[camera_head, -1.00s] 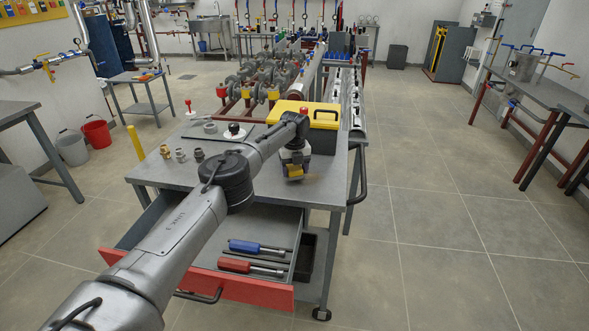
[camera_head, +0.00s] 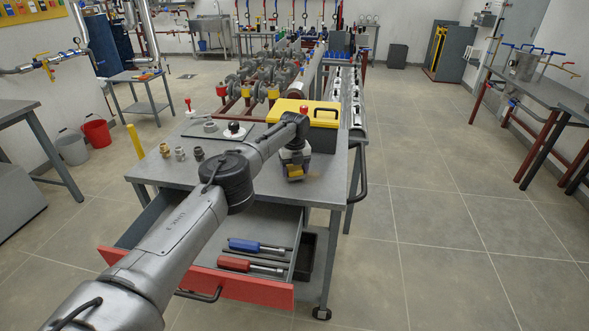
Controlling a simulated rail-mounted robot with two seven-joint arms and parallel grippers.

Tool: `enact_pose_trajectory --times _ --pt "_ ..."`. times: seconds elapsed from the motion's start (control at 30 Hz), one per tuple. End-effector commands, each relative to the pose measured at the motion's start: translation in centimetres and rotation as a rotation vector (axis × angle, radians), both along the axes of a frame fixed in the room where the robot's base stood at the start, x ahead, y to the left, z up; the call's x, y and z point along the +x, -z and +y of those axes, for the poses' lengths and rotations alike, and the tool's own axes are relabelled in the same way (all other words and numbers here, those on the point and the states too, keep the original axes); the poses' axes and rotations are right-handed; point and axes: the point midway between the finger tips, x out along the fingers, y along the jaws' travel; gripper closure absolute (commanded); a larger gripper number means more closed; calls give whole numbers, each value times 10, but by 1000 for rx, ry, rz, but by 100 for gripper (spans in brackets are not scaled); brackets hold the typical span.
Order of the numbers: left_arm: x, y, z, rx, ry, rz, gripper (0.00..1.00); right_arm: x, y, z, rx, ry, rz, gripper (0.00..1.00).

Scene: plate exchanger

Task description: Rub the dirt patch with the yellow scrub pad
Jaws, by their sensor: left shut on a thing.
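My left arm comes in from the lower left, and its gripper (camera_head: 294,171) points down over the right part of the grey cart top (camera_head: 235,192). It is shut on the yellow scrub pad (camera_head: 295,178), of which only a small yellow edge shows under the jaws. The pad is at or very near the cart top; I cannot tell whether it presses on it. A faint brownish dirt patch (camera_head: 312,175) shows just right of the pad, partly hidden by the gripper. My right gripper is not in view.
A yellow-lidded toolbox (camera_head: 322,117) stands right behind the gripper. The red-fronted drawer (camera_head: 250,290) is open, with a blue-handled tool (camera_head: 245,245) and a red-handled tool (camera_head: 235,264) inside. Floor to the right is clear.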

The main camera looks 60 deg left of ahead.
Motion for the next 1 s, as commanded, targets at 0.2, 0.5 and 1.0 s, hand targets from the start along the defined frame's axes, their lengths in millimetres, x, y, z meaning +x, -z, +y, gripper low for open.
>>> enact_pose_trajectory --times 0.2,0.5,1.0 --pt "0 5 0 0 0 0 63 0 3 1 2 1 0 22" --pt "0 11 0 0 0 0 63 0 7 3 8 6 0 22" --pt "0 12 0 -1 0 -1 63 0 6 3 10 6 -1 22"
